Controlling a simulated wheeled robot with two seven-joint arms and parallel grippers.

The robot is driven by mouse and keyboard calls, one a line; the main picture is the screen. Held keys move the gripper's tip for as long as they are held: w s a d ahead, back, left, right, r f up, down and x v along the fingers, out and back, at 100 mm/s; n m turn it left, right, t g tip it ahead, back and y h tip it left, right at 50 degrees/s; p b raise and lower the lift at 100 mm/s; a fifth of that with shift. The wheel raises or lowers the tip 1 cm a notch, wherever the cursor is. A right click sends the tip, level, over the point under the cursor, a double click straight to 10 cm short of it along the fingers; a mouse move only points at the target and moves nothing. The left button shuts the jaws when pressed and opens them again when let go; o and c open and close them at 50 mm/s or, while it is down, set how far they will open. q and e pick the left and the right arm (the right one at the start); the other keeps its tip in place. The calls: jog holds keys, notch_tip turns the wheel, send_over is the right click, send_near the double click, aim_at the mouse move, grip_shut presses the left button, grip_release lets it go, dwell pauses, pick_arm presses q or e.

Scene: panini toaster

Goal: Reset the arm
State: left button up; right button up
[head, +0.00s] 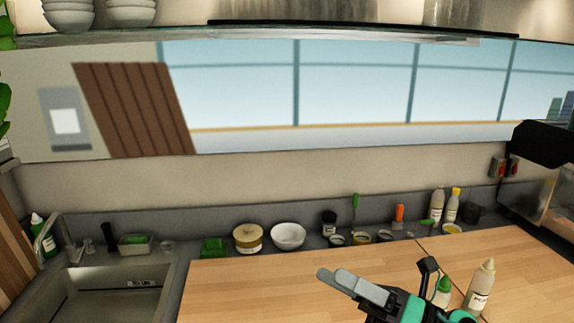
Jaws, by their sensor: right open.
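My right gripper (334,277) is open, with its light grey fingers pointing to the left above the wooden counter (260,292). No object shows between its fingers. Its black and teal body and wrist run down to the bottom edge. My left gripper and left arm do not show.
A bottle with a beige cap (480,289) and a green-capped bottle (443,291) stand close to my right wrist. Bowls, jars and bottles line the back ledge, including a white bowl (288,236). A sink (118,296) is at left, a metal appliance (540,190) at right. The counter's left part is clear.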

jog(key=w+d+f+m+t+h, duration=0.35)
jog(key=m+t+h, duration=0.3)
jog(key=m, duration=0.45)
jog(key=w+d+f+m+t+h, duration=0.2)
jog(key=d+f+m+t+h, duration=0.15)
jog(key=m+t+h, duration=0.55)
jog(key=s+d+f+m+g+h, duration=0.2)
jog(key=d+f+m+g+h, duration=0.15)
jog(key=f+m, duration=0.4)
jog(key=s+d+f+m+g+h, duration=0.2)
jog(key=d+f+m+g+h, duration=0.15)
jog(key=f+m, duration=0.45)
jog(key=s+f+m+g, duration=0.4)
jog(key=s+f+g, duration=0.7)
jog(key=s+f, duration=0.7)
notch_tip(320, 180, down, 36)
jog(key=s+g+b, duration=0.2)
jog(key=s+b, duration=0.1)
jog(key=b, duration=0.3)
jog(key=s+d+f+b, duration=0.2)
jog(key=s+f, duration=0.7)
jog(key=f, duration=0.2)
jog(key=s+d+f+b, duration=0.2)
jog(key=s+f, duration=0.7)
jog(key=f, duration=0.2)
jog(key=shift+f+g, duration=0.3)
jog(key=shift+g, duration=0.05)
jog(key=shift+y, duration=0.25)
